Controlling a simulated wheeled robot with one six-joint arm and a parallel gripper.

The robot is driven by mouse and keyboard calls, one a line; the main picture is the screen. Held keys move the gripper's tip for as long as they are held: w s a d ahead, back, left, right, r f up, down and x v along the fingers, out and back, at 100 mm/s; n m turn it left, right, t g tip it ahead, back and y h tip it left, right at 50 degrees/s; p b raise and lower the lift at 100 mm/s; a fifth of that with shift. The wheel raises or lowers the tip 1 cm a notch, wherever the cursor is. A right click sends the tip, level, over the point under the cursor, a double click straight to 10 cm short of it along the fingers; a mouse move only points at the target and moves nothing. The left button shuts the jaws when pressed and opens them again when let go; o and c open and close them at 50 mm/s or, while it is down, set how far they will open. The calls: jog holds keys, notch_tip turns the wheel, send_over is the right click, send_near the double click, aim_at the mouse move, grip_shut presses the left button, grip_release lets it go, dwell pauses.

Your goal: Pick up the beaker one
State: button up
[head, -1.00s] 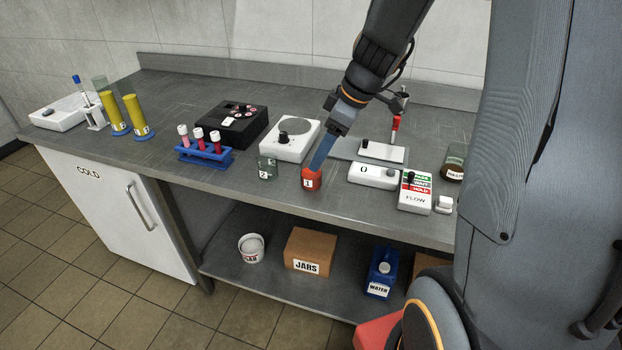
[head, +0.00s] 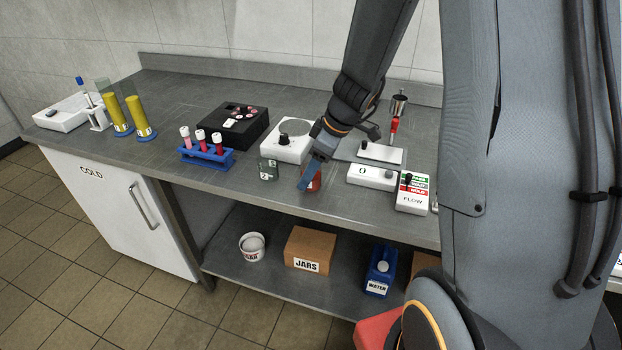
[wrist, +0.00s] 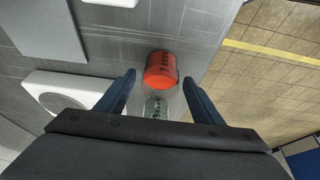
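Beaker one is a small beaker with red-orange contents (head: 313,184) near the bench's front edge. In the head view my gripper (head: 304,186) is in front of it and hides part of it, including its label. In the wrist view the orange beaker (wrist: 161,70) stands ahead of the fingertips, roughly midway between their lines. My gripper (wrist: 158,82) is open, with its two blue fingers apart and nothing held. A clear beaker marked 2 (head: 268,170) stands just left of beaker one; it also shows in the wrist view (wrist: 156,108), nearer to the gripper.
A white stirrer plate (head: 290,140) stands behind the beakers. A blue rack (head: 207,157) of tubes is to the left. The bench's front edge is close.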

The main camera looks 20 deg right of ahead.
jog(key=c, duration=1.1)
jog(key=shift+o, duration=0.2)
jog(key=shift+r, duration=0.1)
